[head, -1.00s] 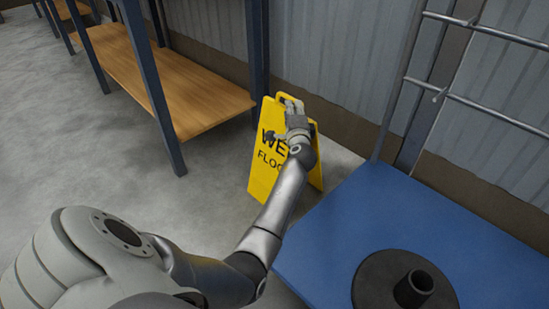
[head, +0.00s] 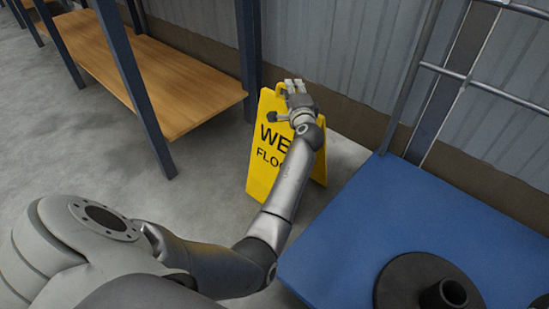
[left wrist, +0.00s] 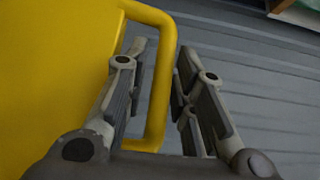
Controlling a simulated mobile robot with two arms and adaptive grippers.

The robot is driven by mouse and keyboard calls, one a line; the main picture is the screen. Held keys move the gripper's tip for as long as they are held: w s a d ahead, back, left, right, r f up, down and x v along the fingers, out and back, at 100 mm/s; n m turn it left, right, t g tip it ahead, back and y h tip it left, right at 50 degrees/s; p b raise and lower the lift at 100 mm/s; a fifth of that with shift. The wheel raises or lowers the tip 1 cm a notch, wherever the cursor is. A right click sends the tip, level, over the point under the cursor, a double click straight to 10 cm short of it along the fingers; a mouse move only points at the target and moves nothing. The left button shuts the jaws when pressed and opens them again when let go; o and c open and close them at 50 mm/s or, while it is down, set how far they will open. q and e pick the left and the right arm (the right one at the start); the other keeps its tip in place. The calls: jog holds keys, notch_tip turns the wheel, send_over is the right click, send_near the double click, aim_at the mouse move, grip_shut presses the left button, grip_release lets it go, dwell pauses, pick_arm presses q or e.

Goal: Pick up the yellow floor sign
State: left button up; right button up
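The yellow floor sign (head: 267,152) stands upright on the concrete floor, lettered "WE" and "FLO", with the rest hidden behind my left arm. My left gripper (head: 294,86) is at the sign's top edge in the head view. In the left wrist view the sign's yellow panel (left wrist: 55,70) fills the left side, with its looped handle (left wrist: 165,75) beside it. My left gripper (left wrist: 160,62) is open there, one finger on each side of the handle's bar. Whether a finger touches the bar I cannot tell. My right gripper is not in view.
A shelf with wooden boards (head: 170,85) and blue posts stands left of the sign. A blue platform (head: 350,230) with a black round base (head: 410,285) is at the right, below a metal rack (head: 480,85). A corrugated wall (head: 340,45) is behind.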

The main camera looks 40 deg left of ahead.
pick_arm(q)
jog(key=shift+d+r, duration=0.1)
jog(key=shift+c, duration=0.6)
grip_shut()
jog(key=shift+r, duration=0.1)
jog(key=shift+r, duration=0.1)
